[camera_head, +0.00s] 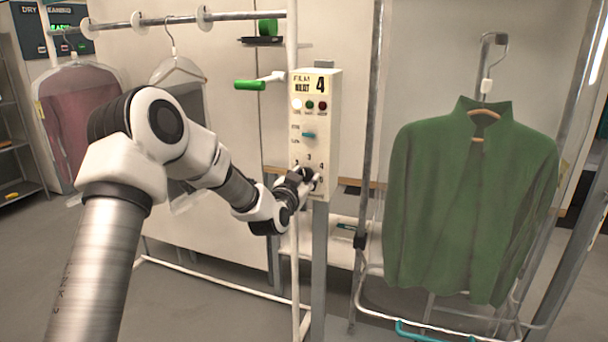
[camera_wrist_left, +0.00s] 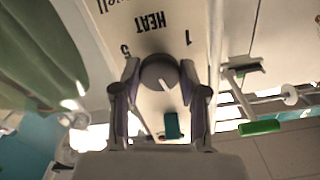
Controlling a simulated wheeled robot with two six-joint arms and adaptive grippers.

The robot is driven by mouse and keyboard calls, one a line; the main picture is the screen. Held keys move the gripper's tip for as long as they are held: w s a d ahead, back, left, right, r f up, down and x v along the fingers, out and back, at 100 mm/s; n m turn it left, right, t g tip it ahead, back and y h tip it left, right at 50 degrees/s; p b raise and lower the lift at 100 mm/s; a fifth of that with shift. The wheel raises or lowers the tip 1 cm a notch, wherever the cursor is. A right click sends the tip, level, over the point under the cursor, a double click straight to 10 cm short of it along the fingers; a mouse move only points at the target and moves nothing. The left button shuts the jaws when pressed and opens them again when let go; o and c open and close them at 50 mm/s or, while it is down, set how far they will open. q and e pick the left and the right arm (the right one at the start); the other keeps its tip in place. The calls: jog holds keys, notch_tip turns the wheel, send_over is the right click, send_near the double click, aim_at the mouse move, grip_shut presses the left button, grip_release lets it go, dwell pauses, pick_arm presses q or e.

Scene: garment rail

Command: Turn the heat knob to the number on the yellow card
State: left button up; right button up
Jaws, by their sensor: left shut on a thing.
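My left gripper (camera_head: 307,180) is shut on the heat knob, a finger on each side. It hides most of the knob in the head view. My right gripper is out of view.
A teal switch (camera_head: 309,135) and several small lamps sit above the knob. A green-handled lever (camera_head: 250,85) sticks out left of the box. A green jacket (camera_head: 470,200) hangs at the right. Rail posts stand close around the box.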

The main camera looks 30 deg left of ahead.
pick_arm(q)
jog(key=m, duration=0.1)
jog(key=m+p, duration=0.1)
jog(key=m, duration=0.1)
jog(key=shift+r+m, duration=0.3)
jog(key=m+p, duration=0.2)
jog(key=m, duration=0.1)
jog(key=shift+m, duration=0.3)
jog(key=m+p, duration=0.2)
jog(key=m, duration=0.2)
jog(key=shift+w+m+p, duration=0.1)
jog(key=shift+m+p, duration=0.9)
jog(key=shift+m, duration=0.7)
jog(key=o, duration=1.1)
jog(key=shift+f, duration=0.25)
